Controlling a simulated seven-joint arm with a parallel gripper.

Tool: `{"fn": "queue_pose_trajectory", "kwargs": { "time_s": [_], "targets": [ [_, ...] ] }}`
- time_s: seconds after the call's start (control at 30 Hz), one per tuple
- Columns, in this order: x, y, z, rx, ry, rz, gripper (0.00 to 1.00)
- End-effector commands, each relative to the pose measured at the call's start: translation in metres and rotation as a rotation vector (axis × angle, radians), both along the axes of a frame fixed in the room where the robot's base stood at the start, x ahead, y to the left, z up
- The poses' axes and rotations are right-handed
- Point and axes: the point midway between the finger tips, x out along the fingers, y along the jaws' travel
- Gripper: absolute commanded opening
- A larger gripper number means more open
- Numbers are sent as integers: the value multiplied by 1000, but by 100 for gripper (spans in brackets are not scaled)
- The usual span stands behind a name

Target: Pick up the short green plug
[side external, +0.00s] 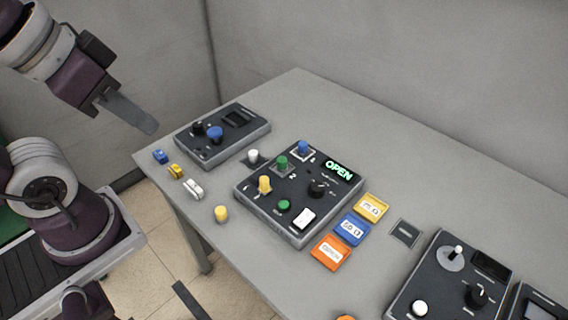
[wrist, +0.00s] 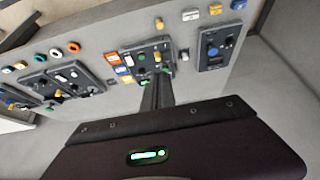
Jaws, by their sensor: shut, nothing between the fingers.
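A short green plug (side external: 282,162) stands upright in a square socket on the dark central box (side external: 245,190), between a blue plug (side external: 303,147) and a yellow one (side external: 265,184). A flatter green button (side external: 284,206) is on the same box. In the wrist view the box (wrist: 147,50) is small, with green spots on it too blurred to tell apart with certainty. My gripper (side external: 150,128) is shut and empty, raised left of the box and well apart from the plug. Its shut fingers also show in the wrist view (wrist: 157,88), overlapping the box's near edge.
Yellow (side external: 222,213) and white (side external: 253,156) cylinders stand beside the central box. Another dark box (side external: 222,135) is behind it. Orange, blue and yellow labelled tiles (side external: 352,230) lie to its right, then more control boxes (side external: 450,277). The table's back right is bare.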

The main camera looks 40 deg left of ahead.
Motion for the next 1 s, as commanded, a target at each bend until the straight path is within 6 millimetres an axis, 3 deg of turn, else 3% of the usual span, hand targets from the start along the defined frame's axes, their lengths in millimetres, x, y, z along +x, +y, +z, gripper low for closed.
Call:
{"fn": "queue_pose_trajectory", "kwargs": {
  "time_s": [0.33, 0.6, 0.87, 1.0],
  "targets": [
    [0, 0, 0, 0, 0, 0, 0],
    [0, 0, 0, 0, 0, 0, 49],
    [0, 0, 0, 0, 1, 1, 49],
    [19, 3, 1, -38, 83, 93, 49]
  ]
}}
